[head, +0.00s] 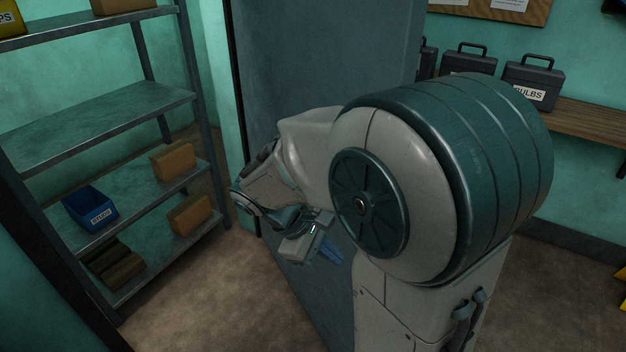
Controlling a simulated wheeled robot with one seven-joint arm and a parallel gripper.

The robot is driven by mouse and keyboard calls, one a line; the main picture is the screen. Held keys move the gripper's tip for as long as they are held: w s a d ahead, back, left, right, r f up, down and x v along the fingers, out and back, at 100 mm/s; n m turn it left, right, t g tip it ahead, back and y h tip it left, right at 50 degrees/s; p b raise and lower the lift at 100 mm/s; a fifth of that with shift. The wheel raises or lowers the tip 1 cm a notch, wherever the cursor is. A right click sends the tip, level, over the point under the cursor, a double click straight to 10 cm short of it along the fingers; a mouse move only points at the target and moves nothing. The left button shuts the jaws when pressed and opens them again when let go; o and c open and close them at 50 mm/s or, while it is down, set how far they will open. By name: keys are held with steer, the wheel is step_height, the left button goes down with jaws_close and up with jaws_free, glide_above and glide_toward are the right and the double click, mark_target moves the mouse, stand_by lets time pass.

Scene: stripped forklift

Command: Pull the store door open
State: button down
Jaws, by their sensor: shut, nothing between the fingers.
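The store door (290,60) is a tall blue-grey panel in the middle of the head view. It stands open at an angle, with the shelf area and floor showing to its left. My gripper (332,255) is low in front of the door panel, its fingers shut with nothing between them. My arm covers much of the door's middle and right. I see no handle on the visible part of the door. I cannot tell whether the gripper touches the panel.
A metal shelf (95,122) at the left holds a blue bin (90,208) and cardboard boxes (173,160). Brown floor (215,290) is clear at the lower left.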

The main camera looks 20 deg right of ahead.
steer(key=w+a+f+n+t+h, duration=0.1)
steer(key=w+a+n+t+h, duration=0.2)
steer(key=w+n+h, duration=0.4)
steer(key=w+a+f+n+t+h, duration=0.15)
steer(key=w+n+h, duration=0.3)
steer(key=w, duration=0.45)
steer(key=w+d+p, duration=0.1)
steer(key=d+p, duration=0.1)
steer(key=d, duration=1.1)
steer(key=shift+w+y, duration=0.3)
steer(key=shift+y, duration=0.05)
steer(key=shift+r+t, duration=0.1)
steer(key=shift+t, duration=0.15)
